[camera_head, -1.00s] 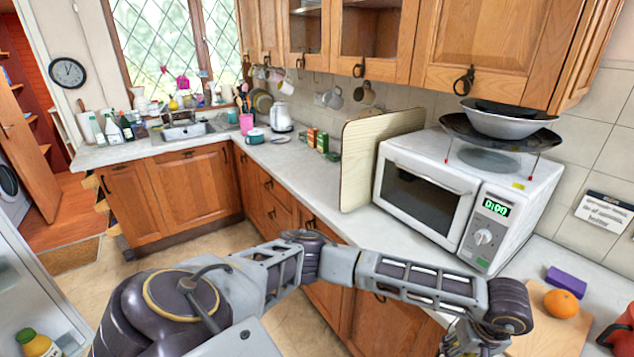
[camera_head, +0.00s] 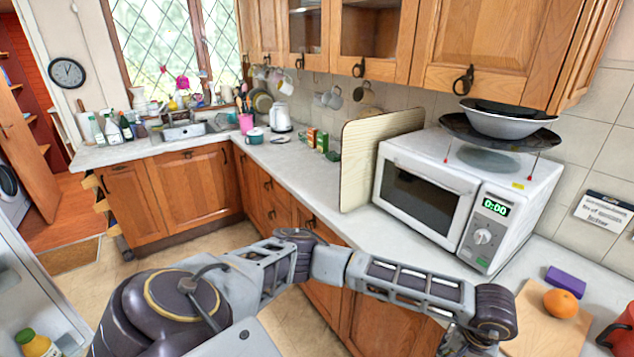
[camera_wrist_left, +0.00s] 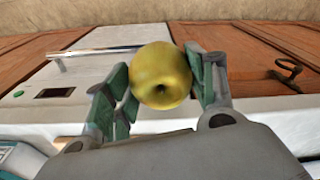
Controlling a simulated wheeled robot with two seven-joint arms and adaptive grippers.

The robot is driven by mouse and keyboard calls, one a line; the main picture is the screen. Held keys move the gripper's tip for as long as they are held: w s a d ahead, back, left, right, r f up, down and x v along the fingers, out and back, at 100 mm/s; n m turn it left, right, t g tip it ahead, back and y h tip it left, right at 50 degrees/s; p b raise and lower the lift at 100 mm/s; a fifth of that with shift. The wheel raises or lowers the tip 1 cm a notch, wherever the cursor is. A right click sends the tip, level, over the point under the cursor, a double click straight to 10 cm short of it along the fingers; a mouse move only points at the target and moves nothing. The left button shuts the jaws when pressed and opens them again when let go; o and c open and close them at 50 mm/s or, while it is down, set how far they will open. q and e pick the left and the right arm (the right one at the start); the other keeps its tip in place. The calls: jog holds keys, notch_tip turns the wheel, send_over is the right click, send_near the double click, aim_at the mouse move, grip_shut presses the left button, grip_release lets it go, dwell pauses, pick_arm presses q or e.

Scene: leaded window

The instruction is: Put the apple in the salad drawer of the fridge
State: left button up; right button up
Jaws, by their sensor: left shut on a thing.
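The apple (camera_wrist_left: 161,66) is yellow-green and round, and it sits between the green-padded fingers of my left gripper (camera_wrist_left: 158,84) in the left wrist view. The gripper is shut on it, with the fingers on either side. In the head view my left arm reaches across from the lower left to the right, and its hand is mostly cut off at the bottom edge; the apple does not show there. A pale grey open unit (camera_head: 28,285), apparently part of the fridge, stands at the left edge. Its salad drawer is not visible. My right gripper is not in view.
A white microwave (camera_head: 430,190) and a wooden board (camera_head: 545,335) with an orange (camera_head: 561,303) are on the right counter. A purple block (camera_head: 565,280) and a red object (camera_head: 620,337) are close by. A yellow-green bottle (camera_head: 36,344) stands lower left.

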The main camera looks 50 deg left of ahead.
pick_arm(q)
jog(key=shift+f+m, duration=0.2)
jog(key=shift+m, duration=0.5)
jog(key=shift+s+m, duration=0.1)
jog(key=shift+m, duration=0.2)
jog(key=shift+s+d, duration=0.1)
jog(key=shift+d, duration=0.25)
